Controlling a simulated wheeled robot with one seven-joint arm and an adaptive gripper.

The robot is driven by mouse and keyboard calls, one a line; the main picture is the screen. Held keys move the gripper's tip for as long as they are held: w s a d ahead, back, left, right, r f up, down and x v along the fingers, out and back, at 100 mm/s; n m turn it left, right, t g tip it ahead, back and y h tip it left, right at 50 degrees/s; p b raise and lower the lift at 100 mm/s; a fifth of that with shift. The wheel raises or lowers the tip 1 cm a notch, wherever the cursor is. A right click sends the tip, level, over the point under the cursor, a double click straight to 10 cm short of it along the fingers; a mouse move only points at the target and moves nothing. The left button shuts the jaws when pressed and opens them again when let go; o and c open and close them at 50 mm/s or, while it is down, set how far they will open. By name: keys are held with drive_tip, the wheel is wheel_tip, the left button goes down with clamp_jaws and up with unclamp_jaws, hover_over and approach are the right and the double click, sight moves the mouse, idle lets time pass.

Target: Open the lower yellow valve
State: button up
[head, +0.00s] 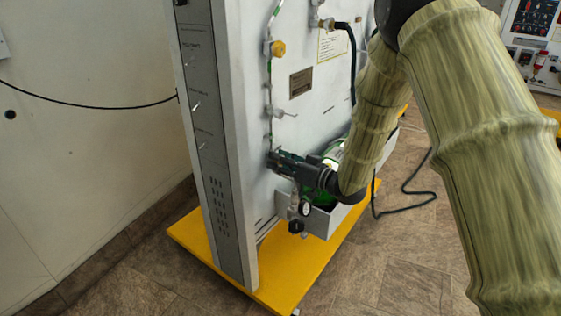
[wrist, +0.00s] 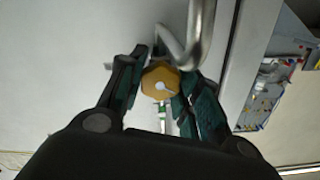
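The lower yellow valve (wrist: 160,79) is a yellow knob with a pale centre, in the middle of the wrist view. The two dark green finger pads of my gripper (wrist: 161,82) stand on either side of it and appear to press against its edges. In the head view my gripper (head: 273,160) reaches the lower front of the grey-white panel (head: 312,98), below a small metal fitting. There it hides the lower valve. Another yellow valve (head: 278,48) sits higher on the same panel and is clear of my gripper.
A bent metal pipe (wrist: 196,38) passes close by the knob in the wrist view. A grey tray (head: 322,222) with a green cylinder and a gauge (head: 305,209) lies below my gripper. The panel stands on a yellow base (head: 290,283). A black hose (head: 408,208) loops at right.

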drive_tip(key=shift+c, duration=0.9)
drive_tip(key=shift+n, duration=0.3)
drive_tip(key=shift+n+p, duration=0.45)
drive_tip(key=shift+n, duration=2.25)
drive_tip(key=o, duration=1)
drive_tip(key=shift+o, duration=0.2)
drive_tip(key=shift+s+d, duration=0.1)
